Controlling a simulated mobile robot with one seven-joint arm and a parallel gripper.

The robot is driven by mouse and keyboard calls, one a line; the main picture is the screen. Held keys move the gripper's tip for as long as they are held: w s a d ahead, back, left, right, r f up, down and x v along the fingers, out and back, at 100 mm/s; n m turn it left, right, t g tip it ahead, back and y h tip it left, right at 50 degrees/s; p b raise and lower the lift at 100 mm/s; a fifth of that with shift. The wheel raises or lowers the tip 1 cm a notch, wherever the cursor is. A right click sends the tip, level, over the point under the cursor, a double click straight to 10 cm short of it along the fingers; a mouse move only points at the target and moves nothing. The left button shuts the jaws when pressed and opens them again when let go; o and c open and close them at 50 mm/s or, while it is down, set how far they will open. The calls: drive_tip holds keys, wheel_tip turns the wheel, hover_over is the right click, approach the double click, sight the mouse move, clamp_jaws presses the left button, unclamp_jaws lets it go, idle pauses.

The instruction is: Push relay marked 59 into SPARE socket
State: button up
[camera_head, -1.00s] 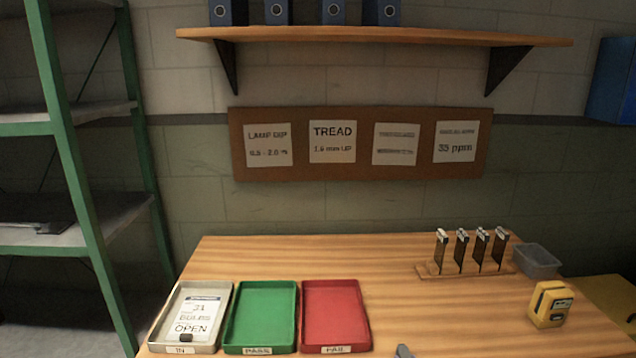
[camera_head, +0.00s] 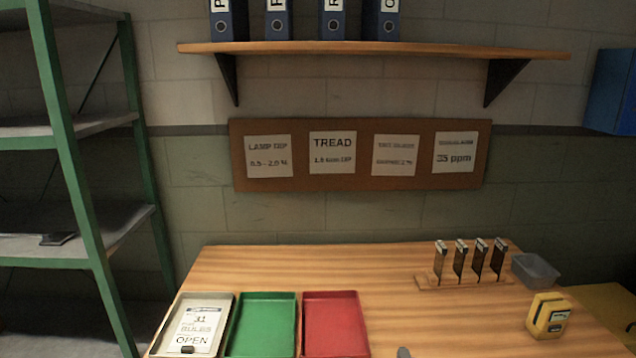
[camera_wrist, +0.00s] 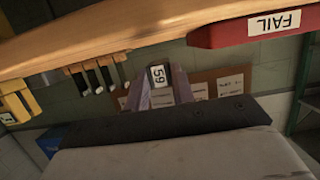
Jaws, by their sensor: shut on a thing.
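The relay marked 59 (camera_wrist: 158,76) is a small block with a white label, shown upside down in the wrist view. My gripper (camera_wrist: 160,84) is shut on it, with a finger on each side. The relay is held in front of the table edge and the wall board as this view sees them. No socket marked SPARE shows in either view. My gripper and the relay cannot be made out in the head view.
A small grey thing (camera_head: 403,352) shows at the bottom edge.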

drive_tip(key=shift+r+p, duration=0.9)
drive_tip(key=shift+r, duration=0.5)
